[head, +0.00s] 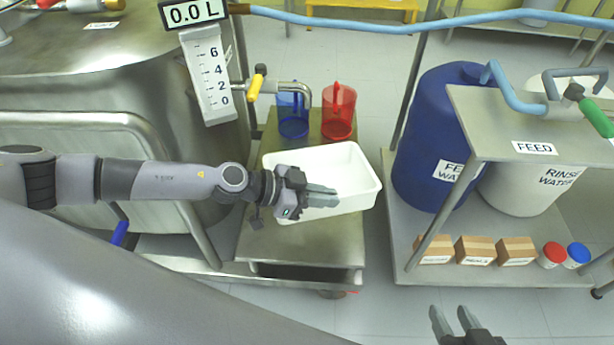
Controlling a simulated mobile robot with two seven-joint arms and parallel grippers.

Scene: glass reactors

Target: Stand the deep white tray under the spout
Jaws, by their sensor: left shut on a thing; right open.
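The deep white tray (350,165) is at the right part of a low steel stand (300,246), its right side reaching past the stand's edge. I cannot tell whether it rests on the stand or hangs just above it. My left gripper (334,194) is shut on the tray; its fingers lie over the tray's inside and the exact grip is hard to see. The bent metal spout (292,87), with a yellow-handled valve (257,82), sticks out behind the tray, above the blue jug. My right gripper (454,318) is open and empty at the bottom edge, over the floor.
A blue jug (292,118) and a red jug (338,112) stand on the stand behind the tray. A steel vessel (110,70) with a level gauge (208,80) is at left. At right, a shelf (405,262) holds a blue drum (432,130), a white drum (520,190), and small boxes (475,250).

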